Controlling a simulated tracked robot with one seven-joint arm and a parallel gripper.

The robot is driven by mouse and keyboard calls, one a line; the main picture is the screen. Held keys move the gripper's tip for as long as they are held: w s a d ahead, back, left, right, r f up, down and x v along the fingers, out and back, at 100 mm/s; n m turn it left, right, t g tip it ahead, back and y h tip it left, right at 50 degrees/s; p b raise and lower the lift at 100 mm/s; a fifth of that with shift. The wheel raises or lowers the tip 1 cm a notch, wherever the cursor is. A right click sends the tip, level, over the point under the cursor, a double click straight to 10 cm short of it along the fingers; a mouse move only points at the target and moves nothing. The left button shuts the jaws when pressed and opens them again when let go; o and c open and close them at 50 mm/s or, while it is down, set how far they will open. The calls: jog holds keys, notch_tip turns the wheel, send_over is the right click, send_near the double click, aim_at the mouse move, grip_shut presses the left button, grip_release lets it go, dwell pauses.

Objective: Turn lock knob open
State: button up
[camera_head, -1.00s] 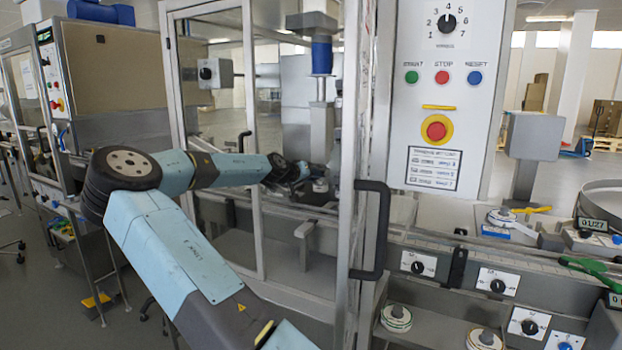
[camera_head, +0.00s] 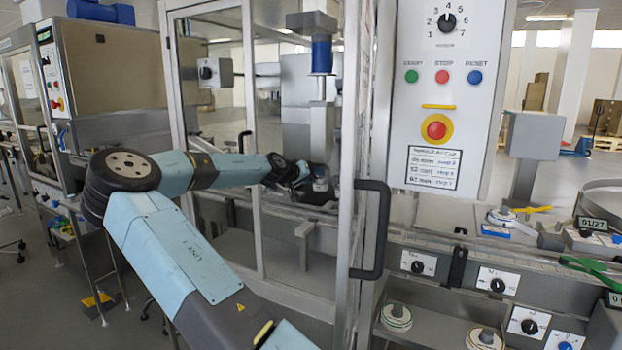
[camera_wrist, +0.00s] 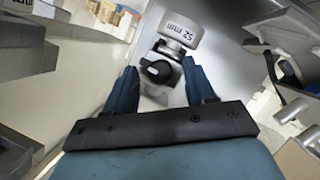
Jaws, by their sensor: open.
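The black lock knob (camera_wrist: 158,71) sits on a pale plate in the wrist view, just below a light grey block (camera_wrist: 180,27) marked "52 mm". My gripper (camera_wrist: 159,66) is open, with one blue finger on each side of the knob. A gap shows between the knob and each finger, and I cannot tell how far the fingertips reach in depth. In the head view my gripper (camera_head: 318,180) is inside the glazed enclosure, left of the door handle. The knob cannot be made out there.
The enclosure's door frame and black handle (camera_head: 372,230) stand close right of my gripper. A control panel (camera_head: 445,100) with buttons and an emergency stop is further right. A blue-topped vertical machine head (camera_head: 321,55) is above my gripper. Metal walls flank the wrist view.

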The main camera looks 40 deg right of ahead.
jog(key=v, duration=1.3)
jog(key=shift+a, duration=0.4)
